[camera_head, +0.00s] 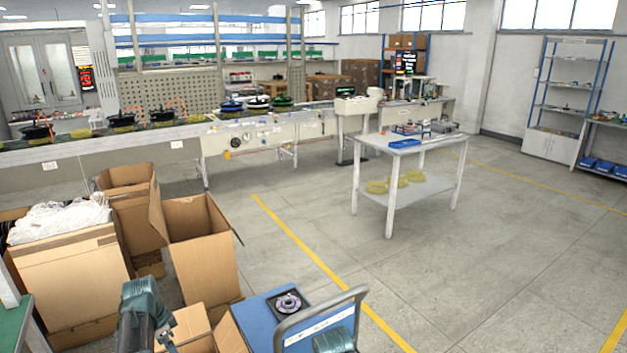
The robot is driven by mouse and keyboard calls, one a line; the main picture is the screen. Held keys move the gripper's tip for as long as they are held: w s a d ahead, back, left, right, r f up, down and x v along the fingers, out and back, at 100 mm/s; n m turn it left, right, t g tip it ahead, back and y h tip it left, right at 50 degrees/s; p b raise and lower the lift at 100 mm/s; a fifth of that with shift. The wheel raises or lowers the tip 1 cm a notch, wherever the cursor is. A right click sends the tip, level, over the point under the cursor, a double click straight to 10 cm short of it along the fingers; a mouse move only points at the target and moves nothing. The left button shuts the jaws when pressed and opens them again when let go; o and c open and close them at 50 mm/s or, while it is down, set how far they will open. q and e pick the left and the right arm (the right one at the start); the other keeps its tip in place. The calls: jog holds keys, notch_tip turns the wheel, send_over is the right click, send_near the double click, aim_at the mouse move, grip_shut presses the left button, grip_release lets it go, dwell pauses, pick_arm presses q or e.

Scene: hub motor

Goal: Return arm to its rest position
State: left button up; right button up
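A part of my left arm (146,305), teal and grey, rises at the bottom left, in front of the cardboard boxes. A teal part of my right arm (335,341) shows at the bottom edge, by the handle of the blue cart. A round silver and dark hub motor (288,303) lies on a black square pad on the blue cart (255,311). No gripper shows at it.
Open cardboard boxes (203,250) stand on the left, one with white cloth (60,217). A grey cart handle (322,318) rises near my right arm. A white table (410,150) with a blue tray (404,143) stands beyond. Floor on the right is clear.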

pick_arm(q)
jog(key=f+b, duration=0.7)
jog(key=d+f+b, duration=0.1)
jog(key=f+b, duration=0.2)
jog(key=b, duration=0.1)
jog(key=shift+w+f, duration=0.35)
jog(key=shift+w, duration=0.05)
pick_arm(e)
notch_tip(320, 180, down, 11)
pick_arm(q)
jog(key=shift+m, duration=0.3)
notch_tip(320, 180, up, 9)
jog(key=p, duration=0.9)
jog(key=shift+a+r, duration=0.1)
jog(key=shift+r, duration=0.05)
pick_arm(e)
notch_tip(320, 180, up, 10)
jog(key=shift+f, duration=0.15)
pick_arm(q)
jog(key=shift+r, duration=0.1)
